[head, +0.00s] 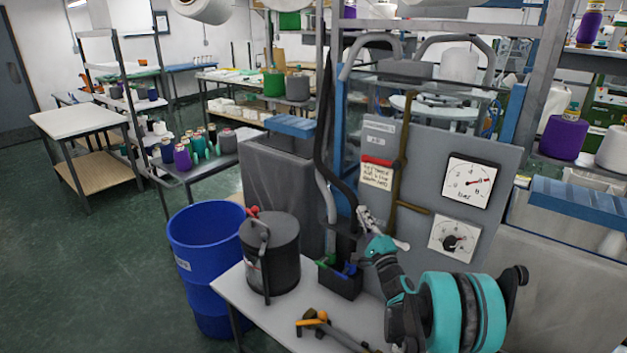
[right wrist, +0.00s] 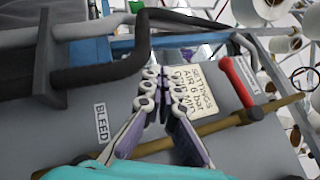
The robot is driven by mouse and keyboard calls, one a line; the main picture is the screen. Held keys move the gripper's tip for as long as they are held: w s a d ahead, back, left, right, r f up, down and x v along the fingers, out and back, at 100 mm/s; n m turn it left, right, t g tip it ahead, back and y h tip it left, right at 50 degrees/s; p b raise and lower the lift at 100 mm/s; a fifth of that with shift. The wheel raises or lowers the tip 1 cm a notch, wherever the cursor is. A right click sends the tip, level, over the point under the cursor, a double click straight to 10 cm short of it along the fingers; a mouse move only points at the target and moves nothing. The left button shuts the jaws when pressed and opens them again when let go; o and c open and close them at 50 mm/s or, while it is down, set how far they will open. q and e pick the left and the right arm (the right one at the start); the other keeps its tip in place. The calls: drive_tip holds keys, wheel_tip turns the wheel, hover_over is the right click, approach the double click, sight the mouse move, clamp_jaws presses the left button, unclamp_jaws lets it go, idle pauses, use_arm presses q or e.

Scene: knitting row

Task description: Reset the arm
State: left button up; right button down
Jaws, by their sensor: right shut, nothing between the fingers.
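My right arm, teal and dark grey, rises from the lower right in the head view. Its right gripper (head: 372,222) is in front of the lower left of a grey gauge panel (head: 430,145). In the right wrist view the gripper (right wrist: 168,82) shows its two pale, jointed fingers shut with nothing held. The fingers point toward the panel, beside a handwritten settings note (right wrist: 188,88). Whether the fingertips touch the panel cannot be told. My left gripper is not in view.
A red-handled valve (head: 378,162) and brass pipe (head: 400,165) are on the panel. A blue drum (head: 205,260) stands left. Open floor lies farther left.

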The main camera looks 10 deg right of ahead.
drive_tip(key=s+a+r+n+g+y, duration=0.2)
drive_tip(key=s+a+n+g+y, duration=0.15)
drive_tip(key=s+a+n, duration=0.55)
drive_tip(key=s+a+r+n+g+y, duration=0.1)
drive_tip(key=s+a+n+g+y, duration=0.25)
drive_tip(key=a, duration=0.85)
drive_tip(key=s+a+f+n+g+h, duration=0.25)
drive_tip(key=s+f+n+g, duration=0.25)
drive_tip(key=s, duration=0.7)
drive_tip(key=s+d+f+n+g+h, duration=0.1)
drive_tip(key=s+d+f+h, duration=0.1)
drive_tip(key=s, duration=0.5)
drive_tip(key=s+d+f+n+g+h, duration=0.1)
drive_tip(key=s+d+f+h, duration=0.2)
drive_tip(key=s, duration=0.4)
wheel_tip(320, 180, down, 2)
drive_tip(key=shift+d+f+n+g, duration=0.2)
drive_tip(key=shift+d+n+g, duration=0.2)
drive_tip(key=shift+d, duration=0.35)
